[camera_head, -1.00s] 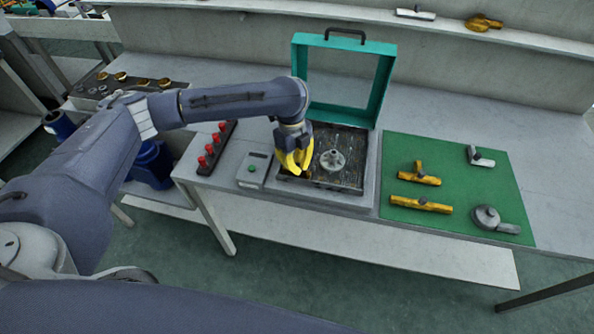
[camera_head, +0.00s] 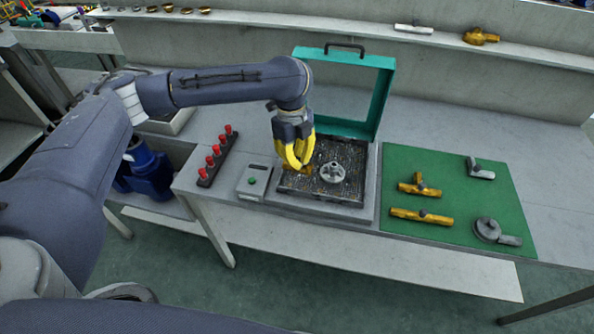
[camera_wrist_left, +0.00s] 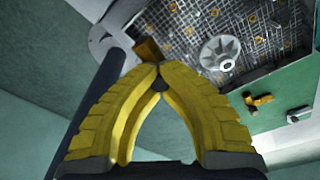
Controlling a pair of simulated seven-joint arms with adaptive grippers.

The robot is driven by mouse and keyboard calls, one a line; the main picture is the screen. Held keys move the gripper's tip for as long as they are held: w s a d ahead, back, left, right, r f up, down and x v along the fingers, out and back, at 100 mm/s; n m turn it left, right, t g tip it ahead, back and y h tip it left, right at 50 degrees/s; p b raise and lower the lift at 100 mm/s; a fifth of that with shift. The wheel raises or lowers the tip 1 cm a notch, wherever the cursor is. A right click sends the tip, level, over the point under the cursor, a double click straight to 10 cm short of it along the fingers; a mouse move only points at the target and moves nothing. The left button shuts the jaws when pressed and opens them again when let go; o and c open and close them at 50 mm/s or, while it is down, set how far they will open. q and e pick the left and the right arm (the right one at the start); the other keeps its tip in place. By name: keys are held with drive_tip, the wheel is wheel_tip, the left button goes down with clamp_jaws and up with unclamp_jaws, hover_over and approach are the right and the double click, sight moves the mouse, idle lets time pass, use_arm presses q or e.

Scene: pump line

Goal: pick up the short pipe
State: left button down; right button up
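My left gripper (camera_head: 296,163) points down over the left part of the dark tray inside the open case (camera_head: 372,190). Its yellow fingers are closed together at the tips. A small brown-gold piece, seemingly the short pipe (camera_wrist_left: 148,49), shows right at the fingertips in the left wrist view. It appears pinched there, mostly hidden by the fingers; in the head view a brownish bit shows beside the tips. A grey flanged part (camera_head: 333,172) sits on the tray to the right, apart from the fingers; it also shows in the left wrist view (camera_wrist_left: 220,52). My right gripper is out of view.
The case's teal lid (camera_head: 378,98) stands open behind. A green mat (camera_head: 460,205) at right carries brass and grey fittings. A button box (camera_head: 253,181) and a rack of red-topped pegs (camera_head: 216,157) stand left. Bare bench lies behind the mat.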

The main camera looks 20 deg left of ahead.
sight(297, 159)
use_arm(q)
wheel_tip(297, 159, up, 17)
drive_tip(key=shift+r, duration=0.15)
idle(1.0)
idle(0.5)
